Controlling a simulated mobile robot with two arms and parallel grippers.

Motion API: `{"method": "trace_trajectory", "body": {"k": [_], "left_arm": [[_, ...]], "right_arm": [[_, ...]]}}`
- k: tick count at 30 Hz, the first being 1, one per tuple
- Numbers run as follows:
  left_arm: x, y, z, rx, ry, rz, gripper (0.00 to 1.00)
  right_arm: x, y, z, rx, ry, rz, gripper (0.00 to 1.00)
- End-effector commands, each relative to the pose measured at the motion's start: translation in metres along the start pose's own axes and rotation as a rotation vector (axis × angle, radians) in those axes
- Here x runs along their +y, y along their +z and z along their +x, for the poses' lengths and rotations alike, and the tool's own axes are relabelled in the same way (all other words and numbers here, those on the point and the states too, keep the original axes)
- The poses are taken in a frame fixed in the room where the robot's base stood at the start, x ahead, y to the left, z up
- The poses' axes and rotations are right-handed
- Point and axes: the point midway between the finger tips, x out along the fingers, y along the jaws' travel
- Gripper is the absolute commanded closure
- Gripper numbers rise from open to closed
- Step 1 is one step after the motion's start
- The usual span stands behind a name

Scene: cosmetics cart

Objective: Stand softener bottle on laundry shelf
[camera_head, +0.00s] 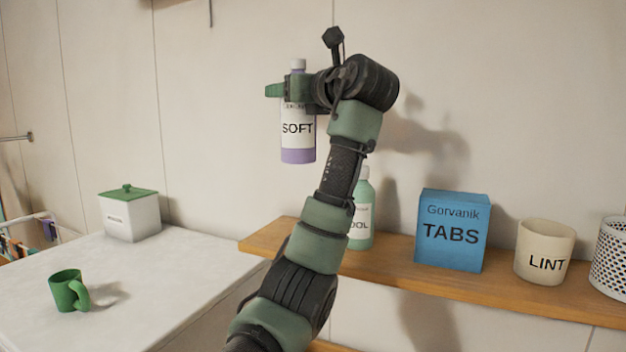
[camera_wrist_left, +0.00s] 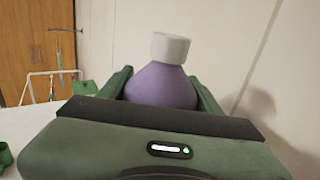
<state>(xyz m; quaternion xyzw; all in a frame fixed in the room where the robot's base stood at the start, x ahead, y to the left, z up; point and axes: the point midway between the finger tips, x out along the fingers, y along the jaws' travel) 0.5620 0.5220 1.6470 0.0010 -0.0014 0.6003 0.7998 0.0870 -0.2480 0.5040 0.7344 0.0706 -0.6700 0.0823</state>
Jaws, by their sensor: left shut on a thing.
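The softener bottle (camera_head: 298,143) is purple and white with a SOFT label and a white cap. My left gripper (camera_head: 284,90) is shut around its upper part and holds it upright in the air. In the left wrist view the bottle's purple shoulder (camera_wrist_left: 160,85) and white cap show between the green fingers. The wooden laundry shelf (camera_head: 400,270) runs along the wall at the right. In the head view the bottle appears above the shelf's left end, with clear space beneath it. My right gripper is not in view.
On the shelf stand a pale green bottle (camera_head: 362,210), partly behind my left arm, a blue TABS box (camera_head: 451,250), a LINT cup (camera_head: 545,240) and a white perforated holder (camera_head: 609,260). A green mug (camera_head: 66,291) and a green-lidded box (camera_head: 130,218) stand on the white counter (camera_head: 150,300).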

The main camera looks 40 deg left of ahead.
Motion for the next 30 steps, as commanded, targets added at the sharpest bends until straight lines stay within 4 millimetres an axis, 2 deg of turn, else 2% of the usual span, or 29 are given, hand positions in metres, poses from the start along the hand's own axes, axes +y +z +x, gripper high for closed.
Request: {"method": "trace_trajectory", "body": {"k": [1,5,12,27,30], "left_arm": [[-0.001,-0.014,0.001,-0.001,0.001,0.005,1.00],[0.000,-0.049,0.001,-0.002,0.001,0.005,1.00],[0.000,-0.107,0.000,-0.001,0.000,0.004,1.00],[0.000,-0.166,0.000,-0.002,0.001,0.002,1.00],[0.001,-0.170,0.000,-0.003,0.001,-0.001,1.00]], "right_arm": [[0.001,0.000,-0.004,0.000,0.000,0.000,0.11],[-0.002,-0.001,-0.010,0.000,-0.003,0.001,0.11],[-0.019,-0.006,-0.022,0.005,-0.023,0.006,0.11],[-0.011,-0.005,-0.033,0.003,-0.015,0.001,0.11],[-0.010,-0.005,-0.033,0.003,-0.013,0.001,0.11]]}}
